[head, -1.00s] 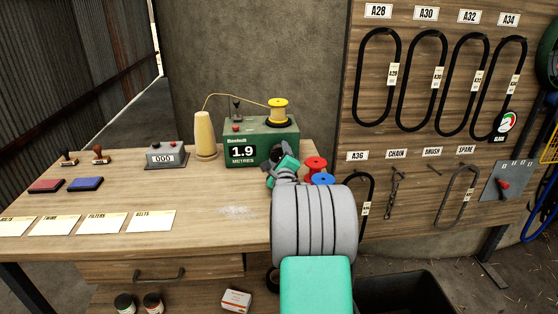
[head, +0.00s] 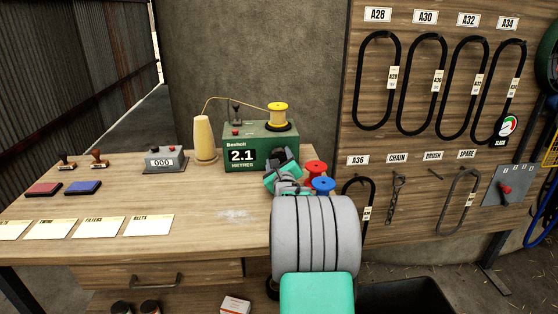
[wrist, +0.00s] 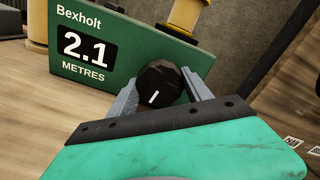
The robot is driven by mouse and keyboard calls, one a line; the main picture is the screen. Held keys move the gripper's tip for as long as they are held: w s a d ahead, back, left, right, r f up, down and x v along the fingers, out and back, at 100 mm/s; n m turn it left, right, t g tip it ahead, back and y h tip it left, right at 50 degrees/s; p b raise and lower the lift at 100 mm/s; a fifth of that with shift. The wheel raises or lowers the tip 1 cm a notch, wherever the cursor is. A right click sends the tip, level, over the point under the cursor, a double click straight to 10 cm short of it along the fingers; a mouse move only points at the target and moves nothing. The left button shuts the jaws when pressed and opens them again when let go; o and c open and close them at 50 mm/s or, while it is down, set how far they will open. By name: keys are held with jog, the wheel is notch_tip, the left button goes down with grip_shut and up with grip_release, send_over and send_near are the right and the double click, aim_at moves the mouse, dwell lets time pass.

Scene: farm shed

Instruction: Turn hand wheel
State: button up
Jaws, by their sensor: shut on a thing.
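The green Bexholt winder (head: 258,142) stands on the bench, its display reading 2.1 METRES. It fills the upper part of the wrist view (wrist: 120,55). The hand wheel, a dark faceted knob (wrist: 158,84) with a white mark, is on its front face. My gripper (wrist: 163,92) has a finger on each side of the knob and is shut on it. In the head view my gripper (head: 283,170) is at the winder's front right, and it hides the knob there. A yellow spool (head: 277,115) sits on top, with a thread running to a cream cone (head: 205,138).
A red spool (head: 316,168) and a blue spool (head: 323,185) stand close to the right of my gripper. A counter box (head: 165,160), stamps and ink pads (head: 84,187) are on the left. Labelled cards (head: 148,225) lie along the front edge. Belts hang on the right board.

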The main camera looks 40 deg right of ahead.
jog(key=o, duration=1.4)
jog(key=v, duration=0.8)
jog(key=shift+w, duration=0.1)
